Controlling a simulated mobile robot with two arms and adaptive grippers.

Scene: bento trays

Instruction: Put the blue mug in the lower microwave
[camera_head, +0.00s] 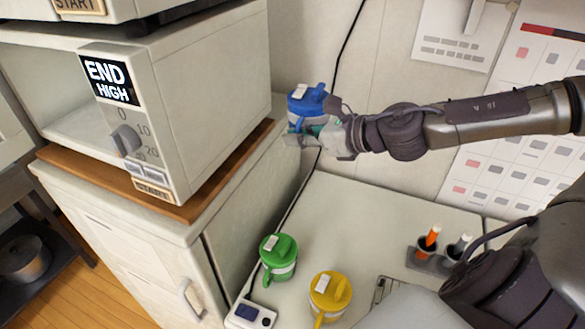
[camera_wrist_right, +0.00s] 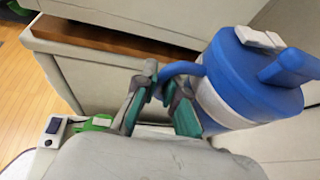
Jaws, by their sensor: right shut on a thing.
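The blue mug (camera_head: 312,100) has a blue lid with a white tab and a pale band. My right gripper (camera_head: 305,134) is shut on it and holds it up in the air, right of the microwave. In the right wrist view the mug (camera_wrist_right: 255,80) is roughly upright, and the green-padded fingers (camera_wrist_right: 160,105) are closed at its handle. The lower microwave (camera_head: 190,95) stands on a brown board on a white cabinet. Its front shows a dial and an END HIGH display, and its cavity at the left looks open. My left gripper is not in view.
A green mug (camera_head: 278,257) and a yellow mug (camera_head: 329,293) stand on the white counter (camera_head: 375,215) below. A small device (camera_head: 250,315) and a marker holder (camera_head: 428,259) are also there. An upper microwave (camera_head: 120,12) sits above. A black cable runs along the wall.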

